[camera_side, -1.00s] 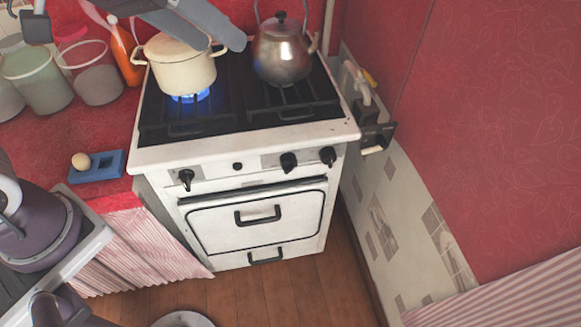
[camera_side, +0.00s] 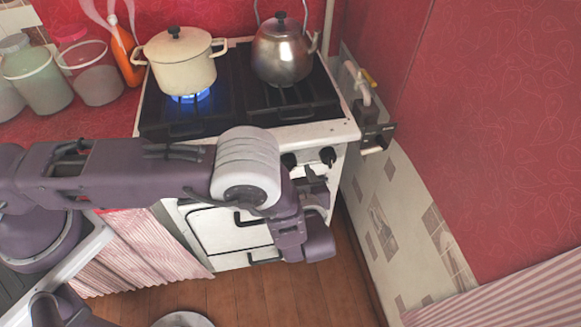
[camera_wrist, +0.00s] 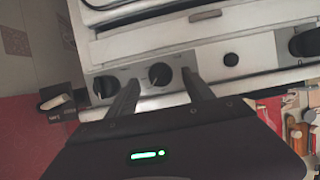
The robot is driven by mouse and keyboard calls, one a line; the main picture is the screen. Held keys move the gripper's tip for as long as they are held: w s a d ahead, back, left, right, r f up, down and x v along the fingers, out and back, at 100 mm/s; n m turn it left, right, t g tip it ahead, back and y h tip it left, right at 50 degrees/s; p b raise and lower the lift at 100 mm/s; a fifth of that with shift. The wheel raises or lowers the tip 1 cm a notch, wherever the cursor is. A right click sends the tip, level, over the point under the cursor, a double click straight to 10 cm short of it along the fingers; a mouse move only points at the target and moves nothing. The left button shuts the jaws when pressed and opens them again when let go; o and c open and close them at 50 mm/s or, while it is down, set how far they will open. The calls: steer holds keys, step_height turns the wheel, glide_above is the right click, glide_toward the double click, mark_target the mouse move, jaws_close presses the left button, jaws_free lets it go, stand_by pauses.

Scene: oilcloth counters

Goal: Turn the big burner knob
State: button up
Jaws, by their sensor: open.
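The stove front carries several black knobs. In the wrist view, where the stove appears inverted, one round knob (camera_wrist: 160,74) with a pale pointer mark sits between the fingertips of my gripper (camera_wrist: 159,79). The fingers are open, one on each side; I cannot tell whether either touches it. Another black knob (camera_wrist: 104,87) is to its left, and a third (camera_wrist: 307,43) is at the right edge. In the side view, my gripper (camera_side: 313,179) is at the right of the stove front, below the knob (camera_side: 289,160) and the far-right knob (camera_side: 328,156). My arm hides the left knob.
A cream pot (camera_side: 180,65) stands over a lit blue flame (camera_side: 190,97). A metal kettle (camera_side: 284,52) stands on the right burner. Glass jars (camera_side: 92,75) stand at left. A wall fitting (camera_side: 375,137) is to the right.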

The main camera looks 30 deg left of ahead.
mark_target(289, 169)
steer(key=x, duration=0.3)
steer(key=shift+w+a, duration=0.1)
jaws_close()
steer(key=n+t+h, duration=0.1)
steer(key=n, duration=0.2)
steer(key=shift+t+h, duration=0.3)
steer(key=shift+t, duration=0.1)
steer(key=shift+a+f+n+t+h, duration=0.1)
steer(key=shift+n+t+h, duration=0.3)
steer(key=shift+n+t, duration=0.75)
steer(key=shift+n+g, duration=0.25)
steer(key=shift+n, duration=0.3)
jaws_free()
